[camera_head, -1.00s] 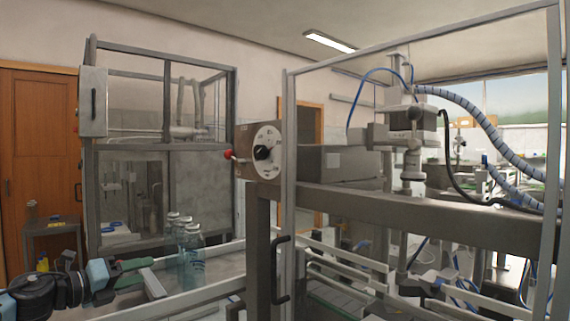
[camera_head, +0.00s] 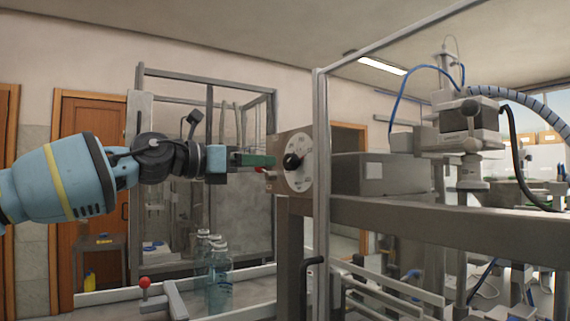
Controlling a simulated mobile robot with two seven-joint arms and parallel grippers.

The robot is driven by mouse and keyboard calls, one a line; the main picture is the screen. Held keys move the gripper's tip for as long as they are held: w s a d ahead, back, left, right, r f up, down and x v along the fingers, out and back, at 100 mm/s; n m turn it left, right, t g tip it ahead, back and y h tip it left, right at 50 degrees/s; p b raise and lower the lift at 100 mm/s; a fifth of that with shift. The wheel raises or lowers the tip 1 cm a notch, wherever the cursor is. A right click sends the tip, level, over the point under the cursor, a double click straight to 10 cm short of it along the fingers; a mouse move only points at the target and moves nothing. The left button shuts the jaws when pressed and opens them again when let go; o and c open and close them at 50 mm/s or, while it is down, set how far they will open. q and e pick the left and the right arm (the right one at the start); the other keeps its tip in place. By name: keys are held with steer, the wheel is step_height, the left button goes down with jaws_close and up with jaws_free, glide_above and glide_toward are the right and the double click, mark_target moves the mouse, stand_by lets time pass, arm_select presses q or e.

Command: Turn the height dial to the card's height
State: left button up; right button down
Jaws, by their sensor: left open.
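The height dial (camera_head: 302,176) is a round white face with a black knob (camera_head: 291,161) on the side of a grey-brown box, beside a metal frame post. Its markings are too small to read. My left gripper (camera_head: 268,160) comes in from the left at about knob height. Its green fingers are open, with their tips by the box's left edge, a short way left of the knob. I cannot tell whether they touch the box. A red ball handle (camera_head: 261,170) shows partly just below the fingers. I cannot make out the card. My right gripper is out of view.
Clear bottles (camera_head: 219,280) stand on the conveyor below my left arm. A red-tipped post (camera_head: 145,283) rises at its near left. The frame post (camera_head: 321,195) stands right of the dial, with a handle (camera_head: 311,280) below. A horizontal beam (camera_head: 430,221) runs right.

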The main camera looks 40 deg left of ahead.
mark_target(287, 163)
arm_select(q)
steer(key=shift+p+x, duration=0.3)
steer(key=shift+x, duration=3.25)
steer(key=shift+f, duration=0.1)
steer(key=shift+c, duration=0.5)
steer(key=c, duration=0.9)
